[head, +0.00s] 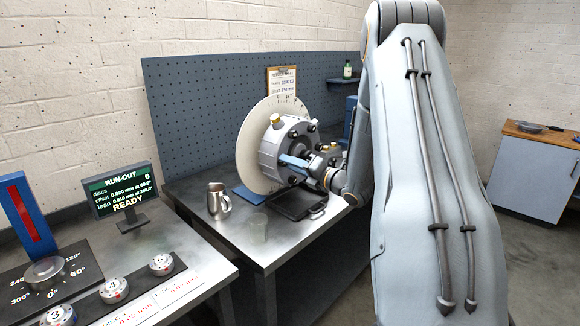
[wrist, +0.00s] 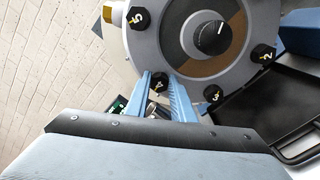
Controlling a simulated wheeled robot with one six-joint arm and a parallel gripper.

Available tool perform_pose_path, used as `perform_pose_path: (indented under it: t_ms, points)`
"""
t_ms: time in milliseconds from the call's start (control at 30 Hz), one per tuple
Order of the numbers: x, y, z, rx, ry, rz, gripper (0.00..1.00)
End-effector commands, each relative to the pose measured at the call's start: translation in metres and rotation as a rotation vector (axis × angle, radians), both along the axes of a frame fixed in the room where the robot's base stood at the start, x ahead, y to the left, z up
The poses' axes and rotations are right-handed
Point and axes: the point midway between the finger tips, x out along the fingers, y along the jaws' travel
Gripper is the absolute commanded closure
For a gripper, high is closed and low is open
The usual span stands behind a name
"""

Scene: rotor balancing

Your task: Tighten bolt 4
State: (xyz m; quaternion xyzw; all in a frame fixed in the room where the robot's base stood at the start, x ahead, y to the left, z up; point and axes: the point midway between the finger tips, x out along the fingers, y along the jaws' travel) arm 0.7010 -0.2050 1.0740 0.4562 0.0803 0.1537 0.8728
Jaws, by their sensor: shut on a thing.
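The rotor hub (head: 272,152) is a grey, faceted drum with dark bolts, mounted in front of a large pale disc (head: 248,150). In the wrist view, bolt 4 (wrist: 158,83) is a black hex head with a pale number, at the lower left of the hub face (wrist: 225,70). The two blue fingers of my gripper (wrist: 160,76) stand on either side of bolt 4 and are shut on it. In the head view my gripper (head: 292,163) reaches the hub face from the right; bolt 4 cannot be made out there.
Bolt 5 (wrist: 139,18), bolt 2 (wrist: 262,55) and bolt 3 (wrist: 212,94) sit around the hub face near my fingers. A black tray (head: 298,206) lies below the rotor. The run-out display (head: 124,190) reads READY.

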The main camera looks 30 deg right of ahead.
Motion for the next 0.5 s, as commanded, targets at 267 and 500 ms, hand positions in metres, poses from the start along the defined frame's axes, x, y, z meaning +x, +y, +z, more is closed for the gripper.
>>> perform_pose_path:
  t_ms: [267, 500]
  points:
    - [0.0009, -0.0016, -0.0023, 0.238, 0.085, -0.002, 1.0]
    - [0.0007, -0.002, -0.0035, 0.453, 0.164, -0.002, 1.0]
